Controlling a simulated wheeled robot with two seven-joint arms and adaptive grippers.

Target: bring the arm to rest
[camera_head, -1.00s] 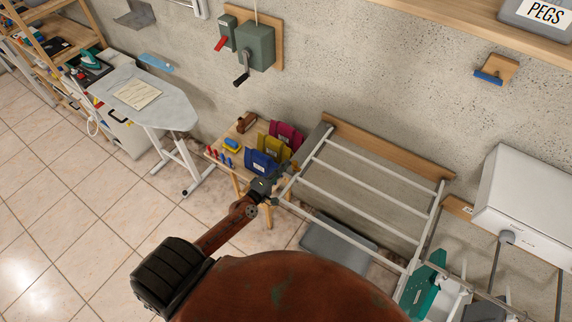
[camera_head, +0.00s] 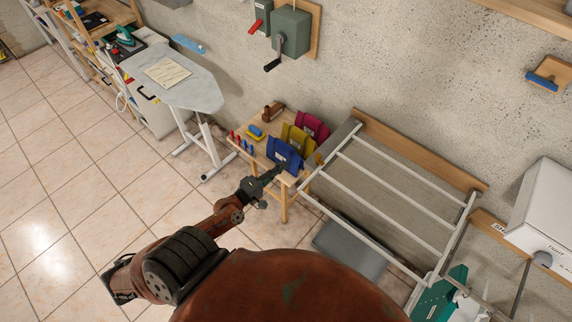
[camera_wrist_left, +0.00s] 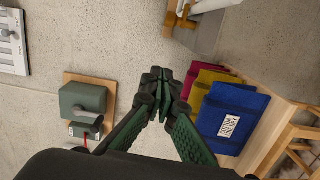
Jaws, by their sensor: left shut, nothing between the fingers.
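My left arm reaches in from the lower left of the head view. Its gripper (camera_head: 272,176) is shut and empty, in front of a small wooden table (camera_head: 250,150). In the head view it appears just below the blue folder-like item (camera_head: 284,154); I cannot tell the exact gap. In the left wrist view the closed fingers (camera_wrist_left: 160,82) point at the bare wall, with the blue item (camera_wrist_left: 230,118) to their right and apart from them. My right gripper is not in view.
Yellow (camera_head: 298,139) and magenta (camera_head: 312,126) items stand behind the blue one. A white drying rack (camera_head: 390,217) is to the right. An ironing board (camera_head: 190,88) stands left. A grey crank box (camera_head: 291,32) hangs on the wall. Tiled floor (camera_head: 70,200) at left is open.

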